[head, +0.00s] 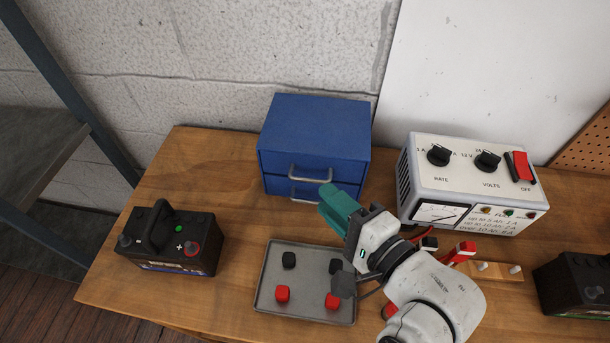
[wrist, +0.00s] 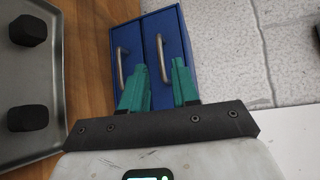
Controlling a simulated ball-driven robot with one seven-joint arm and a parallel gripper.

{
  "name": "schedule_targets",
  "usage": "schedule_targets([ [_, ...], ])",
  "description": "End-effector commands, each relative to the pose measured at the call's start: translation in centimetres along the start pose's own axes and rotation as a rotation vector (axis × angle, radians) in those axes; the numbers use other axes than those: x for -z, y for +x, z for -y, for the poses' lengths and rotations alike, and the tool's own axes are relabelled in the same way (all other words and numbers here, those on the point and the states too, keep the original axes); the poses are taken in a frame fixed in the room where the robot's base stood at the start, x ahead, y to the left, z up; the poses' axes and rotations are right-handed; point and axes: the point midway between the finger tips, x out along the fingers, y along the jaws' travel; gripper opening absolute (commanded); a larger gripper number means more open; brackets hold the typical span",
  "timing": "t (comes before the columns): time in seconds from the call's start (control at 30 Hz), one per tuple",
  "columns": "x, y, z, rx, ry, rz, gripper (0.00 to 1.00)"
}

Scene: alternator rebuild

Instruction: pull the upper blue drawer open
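The blue cabinet (head: 315,120) stands at the back of the bench against the wall. Its upper drawer (head: 274,162) looks shut and has a curved metal handle (head: 310,174). My gripper (head: 331,197) is in front of the cabinet, at its lower right, with teal fingers. In the wrist view the cabinet appears turned sideways, with the upper drawer (wrist: 169,28) on the right. There the fingers (wrist: 159,65) are apart and empty, and the upper handle (wrist: 161,55) shows in line with the gap between them. Contact with the handle is not visible. The lower handle (wrist: 121,68) lies left of the fingers.
A grey tray (head: 263,301) with black and red caps lies in front of the cabinet. A battery (head: 170,242) stands left, a charger (head: 470,180) right, and another battery (head: 575,285) at the far right. Bare wood lies between the left battery and the cabinet.

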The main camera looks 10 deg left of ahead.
Motion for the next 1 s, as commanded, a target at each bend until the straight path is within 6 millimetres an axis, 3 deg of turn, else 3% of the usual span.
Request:
schedule_targets([
  [0.2,-0.1,4.2,0.2,0.001,0.001,0.001,0.30],
  [0.4,0.0,6.7,0.1,0.000,0.000,0.000,0.30],
  [0.83,0.0,7.7,0.0,0.000,0.000,-0.001,0.30],
  [1.0,0.0,7.7,0.0,0.000,0.000,-0.001,0.14],
])
